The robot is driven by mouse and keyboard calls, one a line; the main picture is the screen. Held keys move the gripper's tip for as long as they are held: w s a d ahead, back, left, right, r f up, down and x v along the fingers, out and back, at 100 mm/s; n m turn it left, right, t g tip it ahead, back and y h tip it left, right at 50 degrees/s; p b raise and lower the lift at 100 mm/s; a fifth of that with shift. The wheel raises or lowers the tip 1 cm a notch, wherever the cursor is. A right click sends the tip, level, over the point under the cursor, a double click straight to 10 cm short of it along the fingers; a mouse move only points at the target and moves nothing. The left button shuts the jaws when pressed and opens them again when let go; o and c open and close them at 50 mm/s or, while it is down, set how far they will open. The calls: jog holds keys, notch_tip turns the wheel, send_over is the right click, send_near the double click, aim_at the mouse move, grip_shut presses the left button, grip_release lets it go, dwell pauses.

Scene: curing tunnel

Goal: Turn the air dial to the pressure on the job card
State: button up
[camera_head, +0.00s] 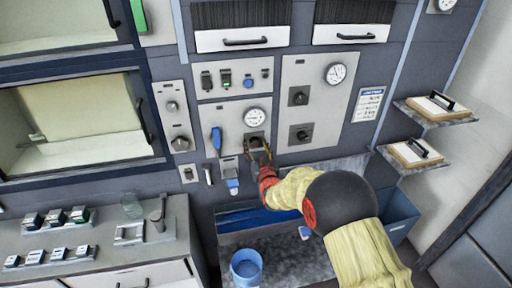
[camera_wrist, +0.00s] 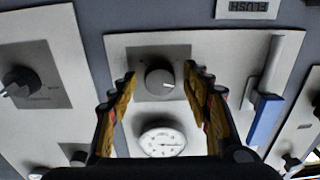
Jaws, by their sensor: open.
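The air dial, taken to be the dark round knob under a gauge, is partly hidden behind my gripper (camera_head: 257,147) in the head view. It shows clearly in the wrist view as a grey knob (camera_wrist: 160,79) on a dark square plate. My gripper (camera_wrist: 159,71) is open there, one finger on each side of the knob, with gaps showing. The white round pressure gauge (camera_head: 255,116) sits above the knob; it also shows in the wrist view (camera_wrist: 163,140), whose picture is upside down.
A blue-handled lever (camera_head: 216,139) sits left of the gauge, close to my gripper's right finger in the wrist view (camera_wrist: 265,118). Another gauge (camera_head: 335,73) and two dark knobs (camera_head: 299,96) are on the right panel. A blue bucket (camera_head: 246,267) stands below.

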jog(key=shift+c, duration=0.3)
jog(key=c, duration=1.1)
jog(key=shift+m+b, duration=0.3)
jog(key=shift+b, duration=0.25)
jog(key=m+b, duration=0.2)
jog(key=b, duration=0.1)
jog(key=shift+f+m, duration=0.2)
jog(key=shift+m, duration=0.2)
jog(key=m+b, duration=0.6)
jog(key=b, duration=0.1)
jog(key=m+b, duration=0.4)
jog(key=m, duration=0.1)
jog(key=shift+a+r+m+b, duration=0.1)
jog(key=shift+r+m+b, duration=0.05)
jog(key=shift+m+b, duration=0.25)
jog(key=shift+r+m+b, duration=0.15)
jog(key=shift+m+b, duration=1.65)
jog(key=shift+m, duration=0.7)
